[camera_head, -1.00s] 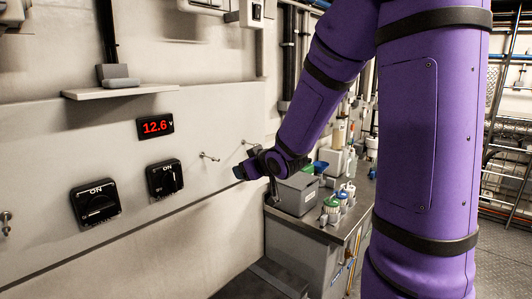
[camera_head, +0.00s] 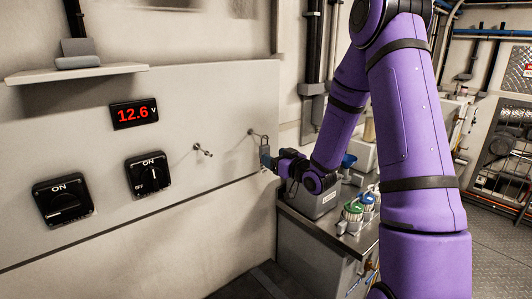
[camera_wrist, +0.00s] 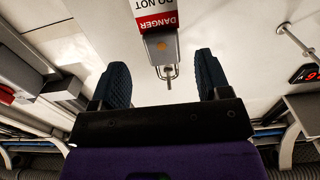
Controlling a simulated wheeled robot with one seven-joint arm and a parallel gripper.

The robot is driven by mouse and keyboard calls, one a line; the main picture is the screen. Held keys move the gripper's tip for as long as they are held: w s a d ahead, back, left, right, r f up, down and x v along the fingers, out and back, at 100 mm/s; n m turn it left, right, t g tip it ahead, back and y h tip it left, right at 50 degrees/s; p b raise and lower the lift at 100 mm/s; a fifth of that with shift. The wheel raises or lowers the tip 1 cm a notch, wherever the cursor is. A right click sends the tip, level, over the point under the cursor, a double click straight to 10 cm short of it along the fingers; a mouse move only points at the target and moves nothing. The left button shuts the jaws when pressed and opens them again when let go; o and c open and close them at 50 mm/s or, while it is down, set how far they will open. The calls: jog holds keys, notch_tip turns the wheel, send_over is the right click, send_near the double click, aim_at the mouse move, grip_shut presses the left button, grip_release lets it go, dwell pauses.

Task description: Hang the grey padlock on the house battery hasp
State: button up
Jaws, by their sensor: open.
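A grey padlock (camera_head: 264,146) hangs on a peg at the right of the wall panel. It also shows in the wrist view, upside down, as a grey body (camera_wrist: 161,47) with a brass-coloured spot, its shackle at the peg. A red and white danger tag (camera_wrist: 156,16) is seen beside its body. My gripper (camera_wrist: 162,78) is open, its two dark fingers either side of the padlock's line and apart from it. In the head view my gripper (camera_head: 268,160) is close to the padlock. Two black rotary switches, left (camera_head: 62,200) and right (camera_head: 148,174), read ON; no label identifies the house battery hasp.
An empty-looking peg (camera_head: 203,150) sticks out between the switches and the padlock. A red 12.6 V display (camera_head: 134,113) and a shelf (camera_head: 76,72) are above. A counter (camera_head: 318,222) with a grey bin (camera_head: 312,200) and bottles stands below my arm.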

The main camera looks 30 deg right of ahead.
aim_at(266, 151)
jog(key=shift+w+a+r, duration=0.1)
jog(key=shift+w+a, duration=0.2)
jog(key=shift+w, duration=0.85)
jog(key=shift+w+a+r, duration=0.1)
jog(key=shift+w+a, duration=0.15)
jog(key=shift+w, duration=0.95)
jog(key=shift+w+a+r, duration=0.1)
jog(key=shift+w+a, duration=0.2)
jog(key=shift+w, duration=0.85)
jog(key=c, duration=1.1)
jog(key=shift+r, duration=0.1)
